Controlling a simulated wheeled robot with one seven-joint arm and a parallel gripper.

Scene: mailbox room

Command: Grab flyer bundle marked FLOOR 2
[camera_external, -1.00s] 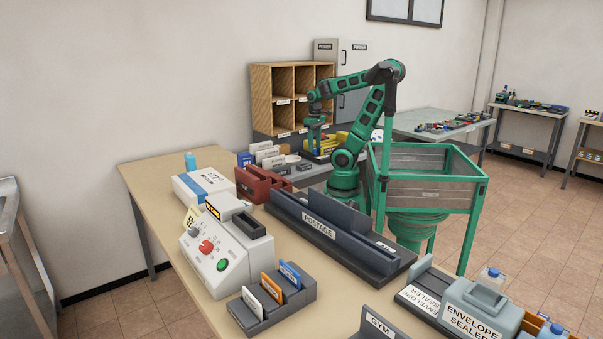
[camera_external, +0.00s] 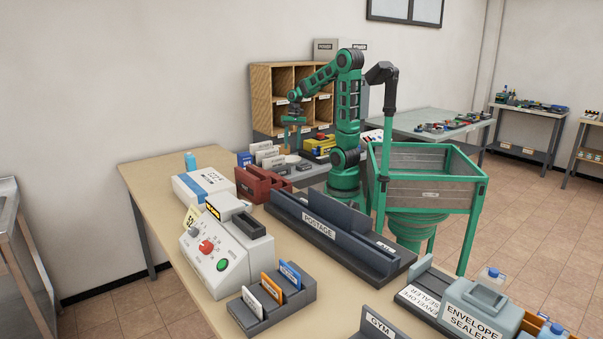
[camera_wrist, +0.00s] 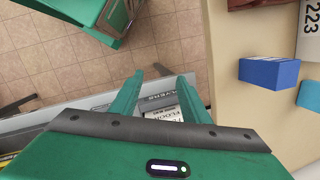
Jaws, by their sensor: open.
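My gripper (camera_external: 293,120) hangs pointing down in front of the wooden pigeonhole shelf, above the far end of the work surface. In the wrist view my gripper (camera_wrist: 160,82) has its two green fingers apart, with nothing held between them. A white flyer bundle (camera_wrist: 165,114) with printed "FLOOR" lettering shows below and between the fingers, partly hidden by my gripper body. Its number is too small to read surely. A grey holder with a "FLYERS" label (camera_wrist: 158,100) lies beside it.
The wooden shelf (camera_external: 262,105) stands behind my gripper. Upright labelled pieces (camera_external: 268,155) and a red holder (camera_external: 262,184) stand nearby on the table. A blue block (camera_wrist: 269,73) sits at right in the wrist view. A mesh-sided green bin (camera_external: 425,190) stands right of the arm.

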